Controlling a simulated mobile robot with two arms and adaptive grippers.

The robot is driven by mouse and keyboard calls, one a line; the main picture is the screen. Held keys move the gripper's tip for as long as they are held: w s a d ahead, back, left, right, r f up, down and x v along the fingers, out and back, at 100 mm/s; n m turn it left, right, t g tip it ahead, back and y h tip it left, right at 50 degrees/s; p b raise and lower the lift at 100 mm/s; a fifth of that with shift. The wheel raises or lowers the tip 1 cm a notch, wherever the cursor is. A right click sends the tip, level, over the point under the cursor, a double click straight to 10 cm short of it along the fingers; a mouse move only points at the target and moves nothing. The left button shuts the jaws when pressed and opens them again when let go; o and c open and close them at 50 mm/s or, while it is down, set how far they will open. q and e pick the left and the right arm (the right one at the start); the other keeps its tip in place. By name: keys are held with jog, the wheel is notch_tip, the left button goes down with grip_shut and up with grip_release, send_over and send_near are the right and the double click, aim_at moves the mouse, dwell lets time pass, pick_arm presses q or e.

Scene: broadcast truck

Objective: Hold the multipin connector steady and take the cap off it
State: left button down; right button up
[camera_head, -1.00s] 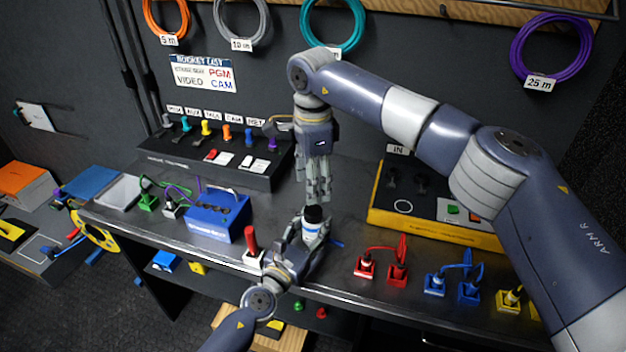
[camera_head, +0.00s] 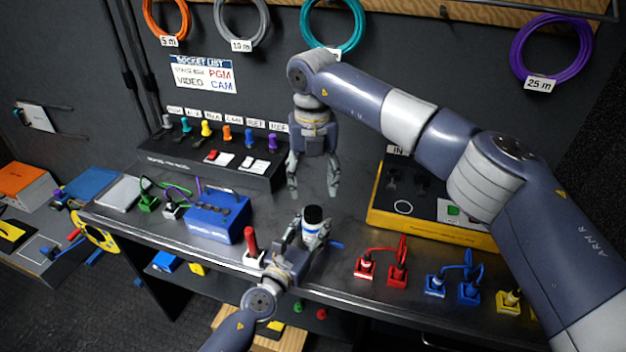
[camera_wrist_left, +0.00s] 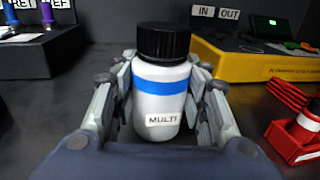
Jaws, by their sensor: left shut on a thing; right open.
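The multipin connector (camera_head: 310,229) is a white cylinder with a blue band, standing upright. It also shows in the left wrist view (camera_wrist_left: 160,100), with a label reading "MULTI". Its black cap (camera_head: 313,214) is on top, and it also shows in the left wrist view (camera_wrist_left: 164,41). My left gripper (camera_head: 306,238) is shut around the connector's white body, below the cap, one finger on each side. My right gripper (camera_head: 314,192) is open and empty, pointing down above and behind the cap, apart from it.
A red-handled plug (camera_head: 251,241) stands left of my left gripper. Red plugs (camera_head: 381,266) and blue plugs (camera_head: 452,286) stand to the right. A blue box (camera_head: 217,216) is at the left and a yellow-edged panel (camera_head: 430,228) behind at the right.

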aim_at(313, 211)
jog(key=m, duration=0.8)
jog(key=shift+m, duration=0.4)
jog(key=m, duration=0.9)
jog(key=shift+f+m, duration=0.3)
jog(key=shift+f, duration=0.05)
notch_tip(313, 211, down, 7)
jog(key=shift+f, duration=0.15)
